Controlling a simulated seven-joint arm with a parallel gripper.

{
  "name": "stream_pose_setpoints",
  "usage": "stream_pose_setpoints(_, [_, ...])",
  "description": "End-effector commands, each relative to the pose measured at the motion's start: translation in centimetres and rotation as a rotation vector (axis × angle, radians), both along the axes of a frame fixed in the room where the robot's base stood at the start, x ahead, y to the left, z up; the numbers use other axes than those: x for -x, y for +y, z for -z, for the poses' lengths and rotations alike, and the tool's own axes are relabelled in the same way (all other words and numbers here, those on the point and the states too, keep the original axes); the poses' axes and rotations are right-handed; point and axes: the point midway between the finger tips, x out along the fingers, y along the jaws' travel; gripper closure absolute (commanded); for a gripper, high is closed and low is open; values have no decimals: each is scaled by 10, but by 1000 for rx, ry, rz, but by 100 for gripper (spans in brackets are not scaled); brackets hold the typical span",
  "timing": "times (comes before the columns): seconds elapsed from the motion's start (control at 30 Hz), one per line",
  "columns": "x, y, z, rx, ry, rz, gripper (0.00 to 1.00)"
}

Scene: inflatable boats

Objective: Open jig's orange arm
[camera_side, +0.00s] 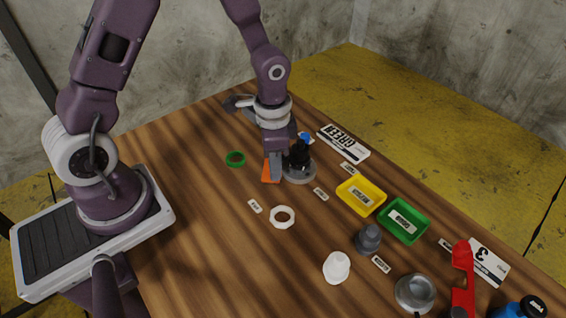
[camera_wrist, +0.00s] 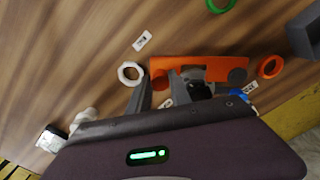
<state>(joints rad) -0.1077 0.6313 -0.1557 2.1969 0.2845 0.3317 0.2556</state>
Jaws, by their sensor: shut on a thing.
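The jig (camera_side: 300,172) stands near the far part of the table, a black body on a round grey base. Its orange arm (camera_side: 267,173) shows low at the left of my gripper (camera_side: 277,166). In the wrist view the orange arm (camera_wrist: 205,66) is a long bar across the middle, with a round dark spot at its right end. There my gripper (camera_wrist: 163,80) has its fingers on either side of the bar's left end, shut on it. The jig's dark body is mostly hidden behind the gripper housing in that view.
A green ring (camera_side: 235,158) and a white ring (camera_side: 283,217) lie nearby. Yellow (camera_side: 376,187) and green (camera_side: 423,230) trays stand to the right, with caps, a metal cup (camera_side: 416,293) and a red tool (camera_side: 462,280) nearer the front. The table's left front is clear.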

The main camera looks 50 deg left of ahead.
Motion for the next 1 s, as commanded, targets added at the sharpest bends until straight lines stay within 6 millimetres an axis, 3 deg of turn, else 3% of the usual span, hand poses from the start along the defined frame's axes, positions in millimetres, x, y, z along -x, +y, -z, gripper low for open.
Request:
stream_pose_setpoints(0.5, [17, 22, -1, -1, -4, 215, 100])
stream_pose_setpoints(1.0, [22, 31, -1, -1, -3, 292, 100])
